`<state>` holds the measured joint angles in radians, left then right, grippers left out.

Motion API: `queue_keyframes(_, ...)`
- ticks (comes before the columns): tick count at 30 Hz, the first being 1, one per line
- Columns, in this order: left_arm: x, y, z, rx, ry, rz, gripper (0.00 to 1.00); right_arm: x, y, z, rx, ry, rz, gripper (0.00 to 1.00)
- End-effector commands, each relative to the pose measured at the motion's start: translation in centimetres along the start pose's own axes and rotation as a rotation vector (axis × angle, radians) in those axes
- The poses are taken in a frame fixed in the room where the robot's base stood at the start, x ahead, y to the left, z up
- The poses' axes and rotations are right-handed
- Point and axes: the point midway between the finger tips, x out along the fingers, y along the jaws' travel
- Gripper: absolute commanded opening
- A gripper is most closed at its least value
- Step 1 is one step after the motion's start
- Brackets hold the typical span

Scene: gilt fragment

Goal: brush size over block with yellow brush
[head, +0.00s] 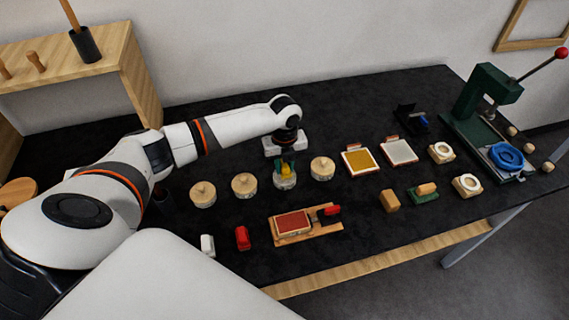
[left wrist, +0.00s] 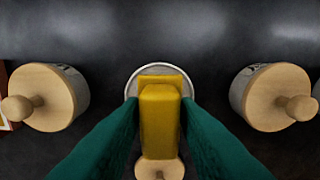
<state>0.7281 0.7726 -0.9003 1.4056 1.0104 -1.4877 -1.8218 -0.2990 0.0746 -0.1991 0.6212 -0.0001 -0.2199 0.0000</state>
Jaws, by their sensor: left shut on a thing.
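My left gripper (head: 285,164) is shut on the yellow brush (head: 285,170), which stands upright over or in a pale open pot (head: 285,183). In the left wrist view the brush (left wrist: 160,120) is between the teal fingers (left wrist: 160,130), with the pot's round rim (left wrist: 133,87) behind it. How deep its tip sits is hidden. A block with a red top (head: 293,223) lies on a wooden board (head: 287,241) in front of the pots, clear of the gripper. My right gripper is not in view.
Lidded pots (head: 244,184), (head: 322,167) flank the open pot. Small red (head: 242,238) and white (head: 207,245) pieces lie front left. Yellow (head: 360,160) and white (head: 399,152) framed pads lie to the right. A green press (head: 486,95) stands at the far right.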

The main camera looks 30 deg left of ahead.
Motion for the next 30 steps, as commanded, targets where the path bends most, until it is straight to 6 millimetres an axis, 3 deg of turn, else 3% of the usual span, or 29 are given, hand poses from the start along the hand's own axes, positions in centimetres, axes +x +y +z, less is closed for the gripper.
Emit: queue_keyframes(30,0.87,-0.01,0.01,0.000,0.000,0.000,0.10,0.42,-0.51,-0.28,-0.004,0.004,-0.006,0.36)
